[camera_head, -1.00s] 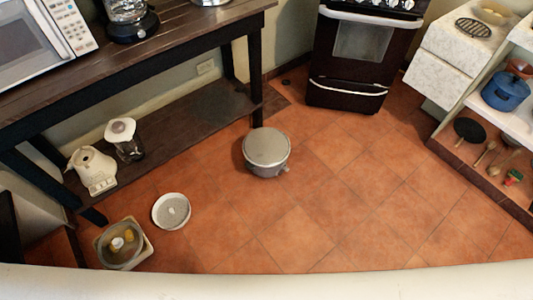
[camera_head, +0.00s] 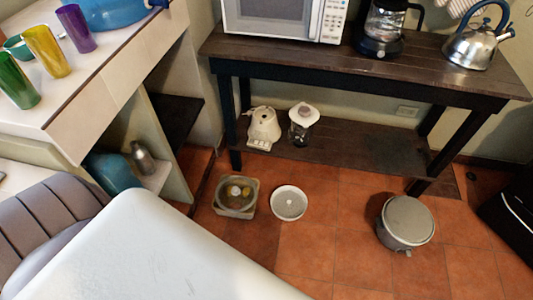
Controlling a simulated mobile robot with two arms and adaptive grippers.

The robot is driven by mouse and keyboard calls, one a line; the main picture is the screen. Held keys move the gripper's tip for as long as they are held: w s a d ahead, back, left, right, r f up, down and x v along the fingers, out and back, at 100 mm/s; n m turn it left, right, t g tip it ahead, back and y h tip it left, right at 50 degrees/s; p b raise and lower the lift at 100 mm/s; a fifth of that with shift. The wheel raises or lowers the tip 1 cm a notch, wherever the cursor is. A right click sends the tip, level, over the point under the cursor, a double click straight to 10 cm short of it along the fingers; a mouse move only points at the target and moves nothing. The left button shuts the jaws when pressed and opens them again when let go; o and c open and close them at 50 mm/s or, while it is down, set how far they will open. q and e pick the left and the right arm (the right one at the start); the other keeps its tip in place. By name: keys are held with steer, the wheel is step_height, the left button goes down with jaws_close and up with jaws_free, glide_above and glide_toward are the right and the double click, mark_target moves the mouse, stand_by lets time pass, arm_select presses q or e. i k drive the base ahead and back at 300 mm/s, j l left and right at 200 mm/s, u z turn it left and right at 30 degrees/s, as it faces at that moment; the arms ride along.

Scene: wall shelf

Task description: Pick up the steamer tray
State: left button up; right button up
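A shallow white round tray (camera_head: 289,203), which looks like the steamer tray, lies flat on the tiled floor in the head view. It has a light rim and a small mark in its middle. Neither of my grippers is in view.
A dark wooden table (camera_head: 430,70) stands behind, with a blender jar (camera_head: 303,122) and a cream appliance (camera_head: 263,127) on its low shelf. A counter (camera_head: 95,100) with coloured cups is at left. Floor around the tray is mostly clear.

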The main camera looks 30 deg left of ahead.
mark_target(288, 202)
steer(key=u, duration=0.7)
steer(key=i+l, duration=0.25)
steer(key=i, duration=0.1)
